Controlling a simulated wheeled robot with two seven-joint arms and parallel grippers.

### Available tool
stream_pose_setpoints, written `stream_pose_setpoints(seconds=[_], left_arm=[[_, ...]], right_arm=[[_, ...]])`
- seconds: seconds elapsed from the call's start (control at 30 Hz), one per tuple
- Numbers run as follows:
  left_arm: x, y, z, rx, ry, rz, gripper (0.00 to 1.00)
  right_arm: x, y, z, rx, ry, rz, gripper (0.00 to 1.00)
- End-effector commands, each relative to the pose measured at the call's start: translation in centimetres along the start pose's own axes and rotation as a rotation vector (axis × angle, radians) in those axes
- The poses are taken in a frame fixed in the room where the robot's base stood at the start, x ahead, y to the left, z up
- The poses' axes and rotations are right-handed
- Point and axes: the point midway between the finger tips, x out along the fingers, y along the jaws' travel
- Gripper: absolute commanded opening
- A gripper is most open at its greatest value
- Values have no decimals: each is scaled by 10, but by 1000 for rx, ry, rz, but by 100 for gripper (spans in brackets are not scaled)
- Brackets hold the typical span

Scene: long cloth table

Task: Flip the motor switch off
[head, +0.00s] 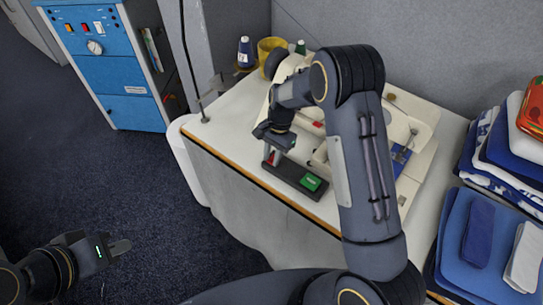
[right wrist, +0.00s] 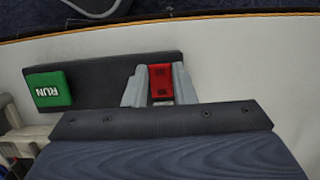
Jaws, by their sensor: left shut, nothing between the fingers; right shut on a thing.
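The motor switch is a dark bar-shaped box (head: 290,178) at the table's front edge, also in the right wrist view (right wrist: 105,75). A green block marked RUN (right wrist: 48,89) sits at one end; it shows in the head view (head: 311,182). A red switch part (right wrist: 160,78) is at the other end. My right gripper (right wrist: 160,95) is shut on the red part, one grey finger on each side. Its lower portion is hidden by the gripper body. My left gripper (head: 120,247) is shut and empty, above the floor at lower left.
A cream machine (head: 415,115) stands behind my right arm, which partly hides it. Folded cloths (head: 470,240) lie at right. A blue cabinet (head: 105,60) stands at upper left.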

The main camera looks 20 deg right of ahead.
Motion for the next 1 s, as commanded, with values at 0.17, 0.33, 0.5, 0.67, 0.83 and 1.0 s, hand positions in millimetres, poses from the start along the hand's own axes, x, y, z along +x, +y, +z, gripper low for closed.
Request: stream_pose_setpoints(seconds=[0.17, 0.33, 0.5, 0.67, 0.83, 1.0], left_arm=[[0, 0, 0, 0, 0, 0, 0], [0, 0, 0, 0, 0, 0, 0], [0, 0, 0, 0, 0, 0, 0], [1, 0, 1, 0, 0, 0, 0], [6, -2, 3, 0, 0, 0, 0], [9, -4, 4, 0, 0, 0, 0]], right_arm=[[0, 0, 1, 0, 0, 0, 28], [0, 0, 0, 0, 1, 0, 45], [0, 0, 0, 0, 2, 0, 45], [-6, -1, 0, 0, 3, -3, 45], [-32, -1, -1, -1, 5, -4, 45], [-60, -1, 0, 0, 3, -4, 45]])
